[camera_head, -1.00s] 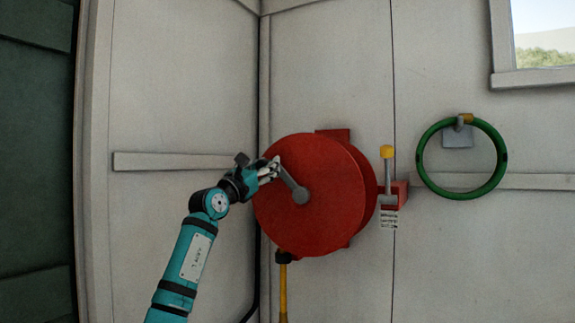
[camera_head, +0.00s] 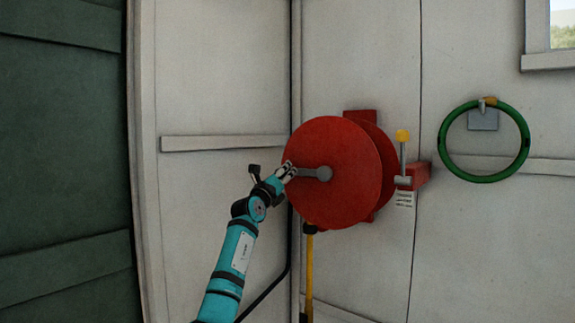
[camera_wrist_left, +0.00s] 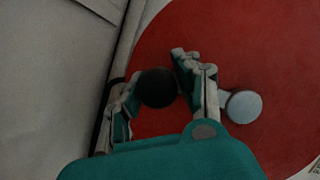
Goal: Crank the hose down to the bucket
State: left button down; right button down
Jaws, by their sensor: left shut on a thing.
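The red hose reel (camera_head: 345,185) is mounted on the white wall. Its grey crank arm (camera_head: 314,173) points left from the hub, about level. My left gripper (camera_head: 288,172) is at the outer end of the crank, shut on the crank handle. In the left wrist view the dark round handle end (camera_wrist_left: 157,88) sits between the fingers, with the grey hub (camera_wrist_left: 244,106) to the right. The yellow hose (camera_head: 309,270) hangs down from a dark fitting under the reel. The bucket is not in view. My right gripper is not in view.
A lever with a yellow knob (camera_head: 402,136) stands on a red bracket right of the reel. A coiled green hose (camera_head: 447,140) hangs farther right. A dark green panel (camera_head: 60,170) is at the left. A black cable runs low in the corner.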

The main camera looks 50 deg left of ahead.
pick_arm(q)
jog(key=shift+f+n, duration=0.45)
jog(key=shift+n, duration=0.05)
jog(key=c, duration=0.9)
grip_release()
jog(key=shift+c, duration=0.2)
jog(key=v, duration=1.2)
jog(key=shift+d, duration=0.15)
jog(key=shift+w+r, duration=0.1)
